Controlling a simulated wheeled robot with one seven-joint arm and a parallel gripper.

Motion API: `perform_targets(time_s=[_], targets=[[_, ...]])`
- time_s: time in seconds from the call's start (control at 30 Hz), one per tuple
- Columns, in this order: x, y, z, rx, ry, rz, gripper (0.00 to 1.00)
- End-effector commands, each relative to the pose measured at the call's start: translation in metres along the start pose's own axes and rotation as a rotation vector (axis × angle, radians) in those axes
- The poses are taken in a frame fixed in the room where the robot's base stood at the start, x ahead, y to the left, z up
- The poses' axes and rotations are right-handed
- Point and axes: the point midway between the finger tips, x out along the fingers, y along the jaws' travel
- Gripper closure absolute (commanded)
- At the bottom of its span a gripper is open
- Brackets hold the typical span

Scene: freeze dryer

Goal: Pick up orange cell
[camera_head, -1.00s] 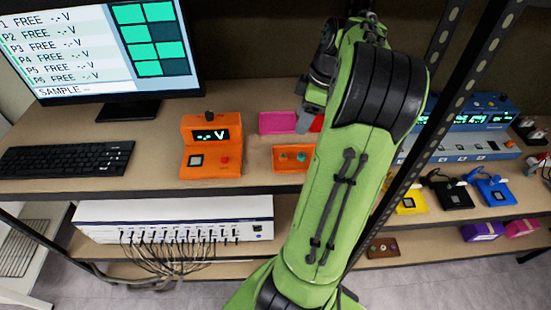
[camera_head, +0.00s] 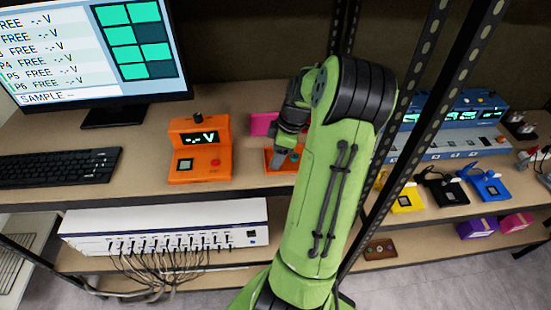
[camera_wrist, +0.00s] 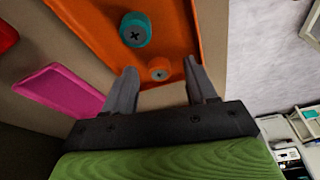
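The orange cell (camera_wrist: 158,71) is a small round piece with a cross-marked top, in the orange tray (camera_wrist: 98,18). A larger teal cell (camera_wrist: 134,30) sits beside it in the same tray. My gripper (camera_wrist: 161,74) is open in the wrist view, with one finger on each side of the orange cell in the picture. I cannot tell how far the fingertips are above it. In the head view my gripper (camera_head: 279,161) is over the orange tray (camera_head: 269,155), and the arm hides both cells.
A pink tray (camera_head: 264,124) lies behind the orange tray, and a pink piece (camera_wrist: 62,88) shows in the wrist view. An orange meter (camera_head: 200,165) stands to the left. A black slotted post (camera_head: 398,130) rises close to the right of my arm. The shelf's front edge is near the tray.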

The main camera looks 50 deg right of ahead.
Motion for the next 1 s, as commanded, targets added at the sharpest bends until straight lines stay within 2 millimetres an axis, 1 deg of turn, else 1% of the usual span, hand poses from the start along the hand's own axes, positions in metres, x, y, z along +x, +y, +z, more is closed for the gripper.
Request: perform_targets(time_s=[0.03, 0.3, 0.37, 0.57, 0.67, 0.77, 0.9, 1.0], targets=[[0.000, 0.000, 0.000, 0.000, 0.000, 0.000, 0.51], [-0.001, 0.000, 0.000, 0.001, 0.000, 0.001, 0.92], [-0.001, 0.000, 0.000, 0.001, 0.000, 0.001, 1.00], [-0.001, 0.000, 0.000, 0.001, 0.000, 0.001, 1.00], [-0.011, 0.001, -0.002, 0.000, -0.001, 0.005, 1.00], [-0.034, 0.002, -0.009, 0.000, -0.002, 0.008, 1.00], [-0.069, 0.002, -0.018, 0.000, -0.001, 0.007, 1.00], [-0.087, 0.001, -0.024, 0.000, 0.000, 0.005, 1.00]])
